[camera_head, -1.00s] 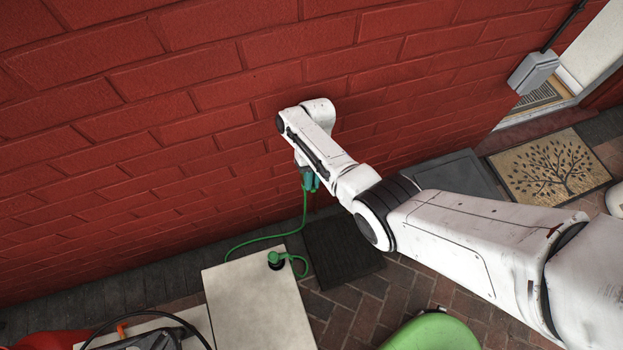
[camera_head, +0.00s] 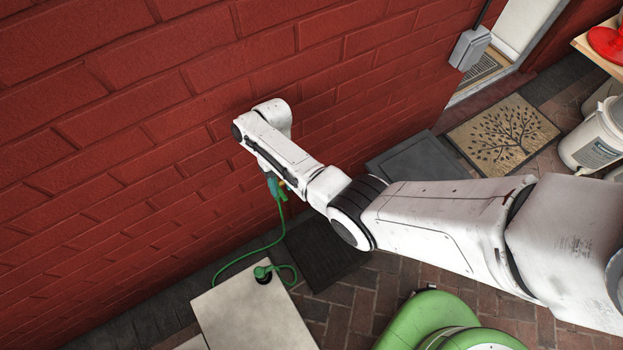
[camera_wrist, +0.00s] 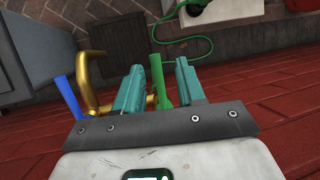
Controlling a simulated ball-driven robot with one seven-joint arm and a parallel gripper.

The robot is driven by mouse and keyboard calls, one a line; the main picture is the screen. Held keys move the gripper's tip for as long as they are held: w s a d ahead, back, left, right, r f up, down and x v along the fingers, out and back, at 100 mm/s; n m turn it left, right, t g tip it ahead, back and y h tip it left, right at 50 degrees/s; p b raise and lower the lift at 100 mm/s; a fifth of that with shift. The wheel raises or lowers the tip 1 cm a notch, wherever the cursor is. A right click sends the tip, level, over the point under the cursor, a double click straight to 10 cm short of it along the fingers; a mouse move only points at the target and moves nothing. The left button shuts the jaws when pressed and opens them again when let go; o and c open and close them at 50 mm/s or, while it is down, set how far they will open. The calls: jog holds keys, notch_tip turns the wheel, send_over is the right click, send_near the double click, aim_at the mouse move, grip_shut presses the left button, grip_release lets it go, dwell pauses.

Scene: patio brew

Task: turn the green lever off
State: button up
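The green lever (camera_wrist: 157,78) shows in the wrist view between the two teal fingers of my gripper (camera_wrist: 160,82). The fingers are apart, with a small gap on each side of the lever. A brass pipe (camera_wrist: 90,72) curves at the left of the fingers, and a blue lever (camera_wrist: 66,103) stands beside it. In the head view my gripper (camera_head: 273,186) is at the red brick wall, pointing down. A little green and brass shows by it there, and my arm hides most of the fixture.
A green hose (camera_head: 243,254) runs down to a green fitting (camera_head: 263,272) on a pale slab (camera_head: 250,315). A dark mat (camera_head: 322,252) lies under my arm. A green rounded object (camera_head: 425,315) stands at the front. A white bucket (camera_head: 592,140) stands at the right.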

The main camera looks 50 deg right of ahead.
jog(key=s+r+p, duration=0.5)
jog(key=s+r, duration=0.4)
jog(key=s, duration=0.5)
jog(key=shift+a+r, duration=0.2)
jog(key=shift+a, duration=0.25)
jog(key=s+d+r+n+t+h+b, duration=0.1)
jog(key=s+d+r+n+t+h, duration=0.1)
jog(key=s+r, duration=0.5)
jog(key=s+d+t+h, duration=0.1)
jog(key=s+t, duration=0.1)
jog(key=shift+s+d+r+n+t+h, duration=0.2)
jog(key=shift+d+n+t+h, duration=0.1)
jog(key=shift+h, duration=0.1)
dwell(0.3)
